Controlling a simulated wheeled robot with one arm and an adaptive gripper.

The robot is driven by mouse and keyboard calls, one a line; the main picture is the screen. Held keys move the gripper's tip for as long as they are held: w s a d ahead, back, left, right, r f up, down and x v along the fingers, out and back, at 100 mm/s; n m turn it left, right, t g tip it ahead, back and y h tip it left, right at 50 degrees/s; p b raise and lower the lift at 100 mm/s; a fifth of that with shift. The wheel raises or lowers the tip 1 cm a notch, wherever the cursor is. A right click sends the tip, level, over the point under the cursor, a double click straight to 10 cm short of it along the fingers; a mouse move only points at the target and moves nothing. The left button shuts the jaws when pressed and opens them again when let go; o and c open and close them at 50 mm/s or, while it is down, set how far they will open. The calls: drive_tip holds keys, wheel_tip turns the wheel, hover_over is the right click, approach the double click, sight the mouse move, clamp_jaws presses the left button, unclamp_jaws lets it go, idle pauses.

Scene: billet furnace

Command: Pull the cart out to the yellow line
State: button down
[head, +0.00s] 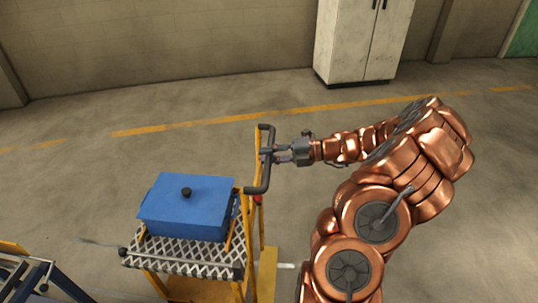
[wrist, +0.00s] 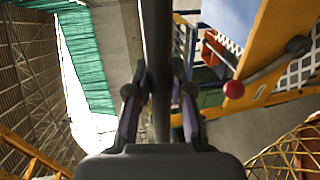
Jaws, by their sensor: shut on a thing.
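The cart (head: 241,272) has a yellow frame and a dark tubular handle (head: 267,178) on its right side. A lidded blue box (head: 187,208) sits on its diamond-plate top. My gripper (head: 272,154) is shut on the upright part of the handle. In the wrist view the handle bar (wrist: 156,45) runs between the two fingers of my gripper (wrist: 159,92). The yellow line (head: 290,112) is a broken painted stripe on the floor, beyond the cart in the head view, with bare floor between them.
A pale cabinet (head: 360,45) stands against the back wall, behind the line. Dark and yellow equipment (head: 35,275) is at the lower left, near the cart. In the wrist view a lever with a red knob (wrist: 233,89) shows right of the handle. The floor around is largely clear.

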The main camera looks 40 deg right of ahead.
drive_tip(key=shift+d+r, duration=0.1)
drive_tip(key=shift+s+d+r+p, duration=0.1)
drive_tip(key=shift+s+d+p, duration=0.1)
drive_tip(key=shift+p, duration=0.45)
drive_tip(key=s+d+p, duration=0.2)
drive_tip(key=p, duration=0.1)
drive_tip(key=s+d+p, duration=0.1)
drive_tip(key=p, duration=0.1)
drive_tip(key=shift+d+f, duration=0.15)
drive_tip(key=shift+f, duration=0.1)
drive_tip(key=c, duration=1)
unclamp_jaws()
